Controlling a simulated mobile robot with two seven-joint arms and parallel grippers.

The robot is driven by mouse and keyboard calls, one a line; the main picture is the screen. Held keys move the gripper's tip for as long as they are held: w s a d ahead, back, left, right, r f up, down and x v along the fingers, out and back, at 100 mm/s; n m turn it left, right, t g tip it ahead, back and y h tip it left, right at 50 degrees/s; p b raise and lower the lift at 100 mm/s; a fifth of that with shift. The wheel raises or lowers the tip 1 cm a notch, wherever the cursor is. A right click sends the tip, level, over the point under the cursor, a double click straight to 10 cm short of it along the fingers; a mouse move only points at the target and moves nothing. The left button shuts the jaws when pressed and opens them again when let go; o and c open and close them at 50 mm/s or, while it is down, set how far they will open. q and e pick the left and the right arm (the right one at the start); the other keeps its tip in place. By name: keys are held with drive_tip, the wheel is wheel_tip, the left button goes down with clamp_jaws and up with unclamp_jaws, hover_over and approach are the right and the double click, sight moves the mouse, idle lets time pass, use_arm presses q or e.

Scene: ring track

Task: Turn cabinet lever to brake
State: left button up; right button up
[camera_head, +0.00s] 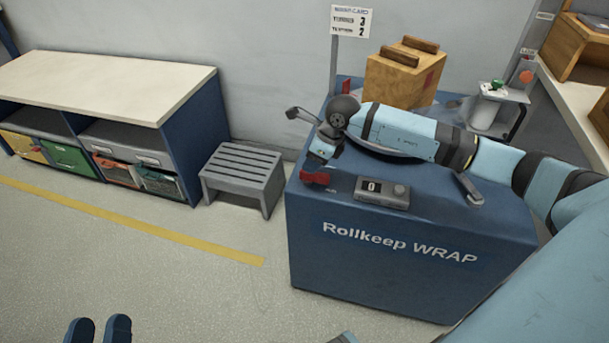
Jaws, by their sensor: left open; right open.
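The blue cabinet (400,262) marked "Rollkeep WRAP" stands right of centre. A red lever-like part (314,178) sits at its top front left corner, with a small marking beside it that I cannot read. My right gripper (319,160) is open, pointing down just above and behind the red part; I cannot tell whether they touch. A grey bar-shaped handle (468,188) lies at the cabinet's right side of the top, below my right arm. My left gripper (98,329) is open and empty over the floor at the bottom left, far from the cabinet.
A counter box (382,192) reading 0 sits on the cabinet top. A wooden box (402,80) and a sign (351,21) stand behind my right arm. A grey slatted stool (242,172) is left of the cabinet. A bench (108,85) with bins is further left; floor between is clear.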

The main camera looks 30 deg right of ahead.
sight(314, 177)
drive_tip(key=b+x, duration=0.1)
drive_tip(key=x, duration=0.4)
drive_tip(key=shift+w+a+f, duration=0.1)
drive_tip(key=shift+f, duration=0.15)
clamp_jaws()
